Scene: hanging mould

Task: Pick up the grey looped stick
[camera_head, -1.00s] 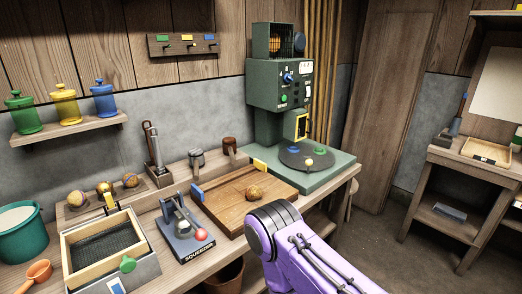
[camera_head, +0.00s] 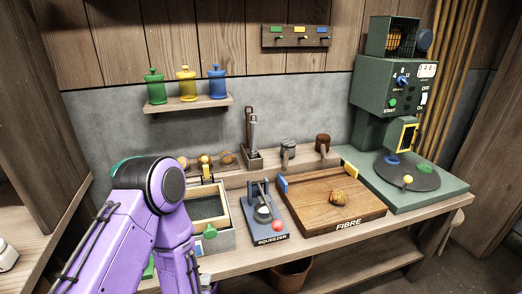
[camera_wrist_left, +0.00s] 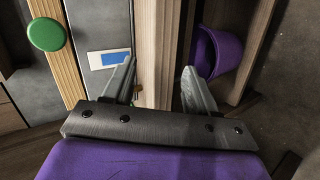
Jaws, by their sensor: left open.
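The grey looped stick (camera_head: 253,132) stands upright in a small wooden holder (camera_head: 253,159) at the back of the bench. A darker looped stick (camera_head: 248,118) stands close beside it, and I cannot clearly tell where one ends and the other begins. My left arm is low on the left in the head view, and its gripper is not clear there. In the left wrist view my left gripper (camera_wrist_left: 155,85) is open and empty, above the bench's front edge (camera_wrist_left: 157,50). The stick is not in that view. My right gripper is not in view.
A framed screen box (camera_head: 225,240) with a green knob (camera_wrist_left: 47,34), a squeezer (camera_head: 268,215) and a wooden fibre board (camera_head: 335,205) fill the bench front. Two short hammer-like tools (camera_head: 288,150) stand right of the holder. A shelf of jars (camera_head: 188,104) hangs above.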

